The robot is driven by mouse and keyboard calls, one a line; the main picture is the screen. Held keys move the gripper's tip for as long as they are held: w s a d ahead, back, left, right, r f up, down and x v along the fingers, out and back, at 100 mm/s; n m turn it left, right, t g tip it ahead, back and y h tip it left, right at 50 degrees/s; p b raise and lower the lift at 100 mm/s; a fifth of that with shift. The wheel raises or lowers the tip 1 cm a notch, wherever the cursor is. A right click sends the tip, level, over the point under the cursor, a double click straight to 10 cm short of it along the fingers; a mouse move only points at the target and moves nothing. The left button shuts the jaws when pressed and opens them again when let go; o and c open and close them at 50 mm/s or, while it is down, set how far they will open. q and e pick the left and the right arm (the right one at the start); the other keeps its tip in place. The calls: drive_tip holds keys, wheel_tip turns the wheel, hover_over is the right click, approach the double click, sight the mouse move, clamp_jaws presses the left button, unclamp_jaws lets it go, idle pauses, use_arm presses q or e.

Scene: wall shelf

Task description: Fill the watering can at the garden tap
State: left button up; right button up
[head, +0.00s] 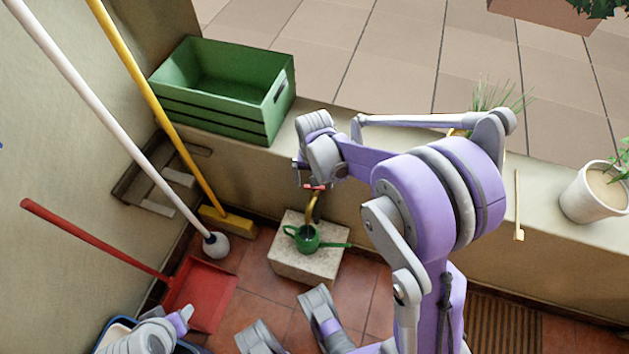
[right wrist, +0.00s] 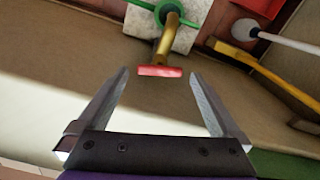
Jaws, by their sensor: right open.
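The green watering can (head: 306,238) stands upright on a pale stone block (head: 285,265) against the low wall. The brass tap (head: 316,208) comes out of the wall above it, its spout over the can. Its red handle (right wrist: 160,71) shows in the right wrist view. My right gripper (head: 307,181) is open at the tap; in the right wrist view (right wrist: 158,76) the handle lies between and just beyond the fingertips, ungripped. The can (right wrist: 168,12) is partly cut off there.
A green crate (head: 222,125) sits on the wall ledge. A yellow broom (head: 165,110), a white-handled plunger (head: 110,125) and a red dustpan (head: 203,292) are at the left. A potted plant (head: 592,195) stands at the right. Part of a blue-rimmed container (head: 112,326) shows lower left.

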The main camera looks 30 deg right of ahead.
wheel_tip(320, 180, up, 10)
drive_tip(key=p, duration=0.2)
drive_tip(key=shift+f, duration=0.15)
idle(7.2)
